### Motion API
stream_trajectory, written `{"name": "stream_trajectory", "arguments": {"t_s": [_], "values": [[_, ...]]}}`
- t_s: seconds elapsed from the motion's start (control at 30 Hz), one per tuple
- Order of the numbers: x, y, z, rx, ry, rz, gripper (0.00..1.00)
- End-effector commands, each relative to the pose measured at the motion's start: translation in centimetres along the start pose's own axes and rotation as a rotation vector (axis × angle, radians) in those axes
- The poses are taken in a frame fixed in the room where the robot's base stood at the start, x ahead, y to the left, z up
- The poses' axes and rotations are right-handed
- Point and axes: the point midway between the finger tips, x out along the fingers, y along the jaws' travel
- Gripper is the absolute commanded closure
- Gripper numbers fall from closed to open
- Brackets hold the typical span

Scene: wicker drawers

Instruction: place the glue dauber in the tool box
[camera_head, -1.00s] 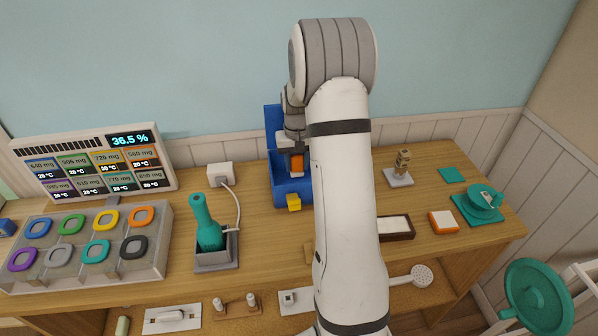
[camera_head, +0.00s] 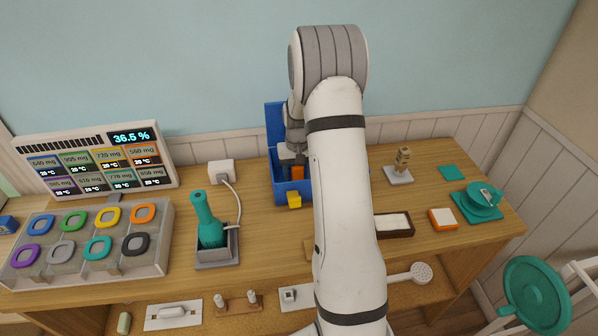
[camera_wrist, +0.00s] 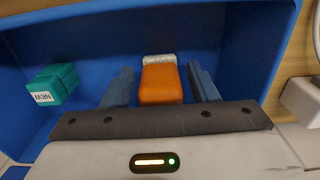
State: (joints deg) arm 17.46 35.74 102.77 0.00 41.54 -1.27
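The glue dauber, an orange block with a whitish end (camera_wrist: 160,82), is inside the blue tool box. It also shows as an orange patch in the head view (camera_head: 297,173). The tool box (camera_head: 279,192) stands open at the back middle of the bench, with its lid up and a yellow catch in front; its blue wall fills much of the wrist view (camera_wrist: 225,30). My gripper (camera_wrist: 161,78) is down in the box. Its two fingers stand apart on either side of the dauber, with a gap on each side. My arm hides the box's right side in the head view.
A small teal box labelled NEW (camera_wrist: 52,85) lies in the tool box, left of my gripper in the wrist view. A white socket (camera_head: 222,172) with a cable and a teal bottle (camera_head: 206,222) in a grey holder stand to the left.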

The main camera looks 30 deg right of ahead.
Motion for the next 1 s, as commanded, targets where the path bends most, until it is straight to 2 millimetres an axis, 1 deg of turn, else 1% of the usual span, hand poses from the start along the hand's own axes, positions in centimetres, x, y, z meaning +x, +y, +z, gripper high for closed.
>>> {"name": "stream_trajectory", "arguments": {"t_s": [0.27,0.4,0.47,0.57,0.7,0.8,0.9,1.0], "values": [[-0.1,0.0,0.0,-0.001,0.0,0.0,0.42],[-0.9,-0.1,-0.1,-0.001,0.003,0.0,0.42],[-1.8,-0.1,-0.1,-0.001,0.005,0.0,0.42],[-3.8,-0.1,-0.1,-0.001,0.005,0.0,0.42],[-7.0,-0.1,-0.1,-0.001,0.006,0.0,0.42],[-9.1,-0.1,-0.1,-0.002,0.005,0.0,0.42],[-10.6,-0.1,-0.1,-0.002,0.004,0.0,0.42],[-11.7,-0.1,-0.1,-0.002,0.003,0.0,0.42]]}}
